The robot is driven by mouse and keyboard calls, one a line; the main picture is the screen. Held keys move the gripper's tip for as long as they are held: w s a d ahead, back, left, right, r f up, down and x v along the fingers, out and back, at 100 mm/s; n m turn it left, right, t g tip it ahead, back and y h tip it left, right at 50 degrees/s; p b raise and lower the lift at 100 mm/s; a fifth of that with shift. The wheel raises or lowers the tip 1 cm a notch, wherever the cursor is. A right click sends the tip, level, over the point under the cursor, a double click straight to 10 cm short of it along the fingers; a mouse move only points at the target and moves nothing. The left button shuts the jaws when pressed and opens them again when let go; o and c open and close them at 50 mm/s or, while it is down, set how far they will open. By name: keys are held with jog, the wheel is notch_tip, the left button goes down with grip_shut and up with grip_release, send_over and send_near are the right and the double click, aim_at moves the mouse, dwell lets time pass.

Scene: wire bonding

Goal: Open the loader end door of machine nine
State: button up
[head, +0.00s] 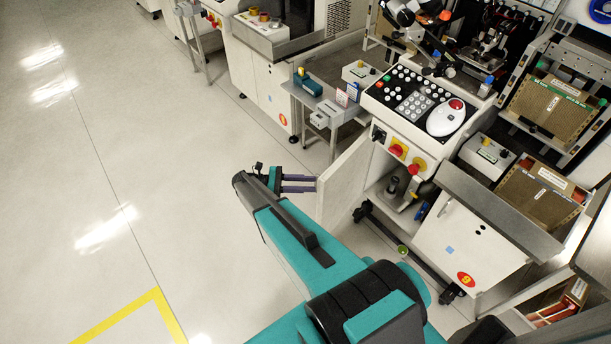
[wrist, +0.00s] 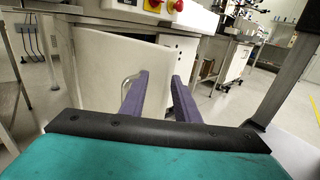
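Machine nine (head: 480,255) stands at the right in the head view, with a red round number label on its closed front panel. A cream door (head: 345,178) at its left end is swung outward, and the cabinet interior shows beside it. My gripper (head: 314,183) has two purple fingers, at the door's outer side. In the wrist view my gripper (wrist: 162,80) is open, its fingers apart with nothing seen between them. Whether a finger touches the door is unclear.
A control panel (head: 415,105) with a red emergency knob is above the open cabinet. A small grey table (head: 335,110) stands behind the door. Another machine (head: 262,85) is farther back. The floor (head: 110,180) at the left is clear, with yellow tape (head: 130,315) in front.

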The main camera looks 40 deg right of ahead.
jog(key=shift+s+a, duration=0.15)
jog(key=shift+s, duration=0.25)
